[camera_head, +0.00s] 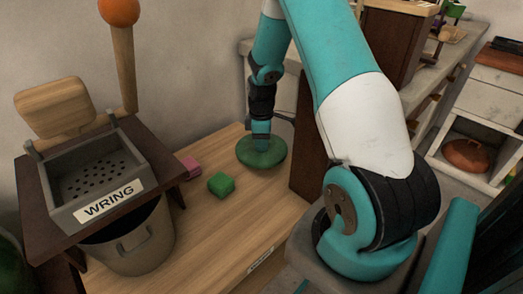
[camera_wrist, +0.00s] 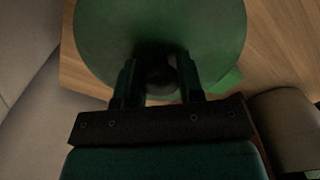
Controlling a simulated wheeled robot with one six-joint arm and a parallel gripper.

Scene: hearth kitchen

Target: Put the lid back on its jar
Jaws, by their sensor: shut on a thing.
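A round green lid (camera_head: 264,154) is at the far end of the wooden counter (camera_head: 222,232), under my gripper (camera_head: 261,143). In the wrist view the lid (camera_wrist: 160,30) fills the top middle, and my gripper (camera_wrist: 160,85) is shut on the dark knob at its centre. I cannot tell whether the lid rests on anything, since what lies beneath it is hidden. No jar can be clearly made out.
A green block (camera_head: 221,184) and a pink block (camera_head: 191,167) lie on the counter, left of the lid. A wringer box (camera_head: 95,175) marked "WRING" stands over a metal pot (camera_head: 135,245) at left. A dark brown cabinet side (camera_head: 310,150) rises right of the lid.

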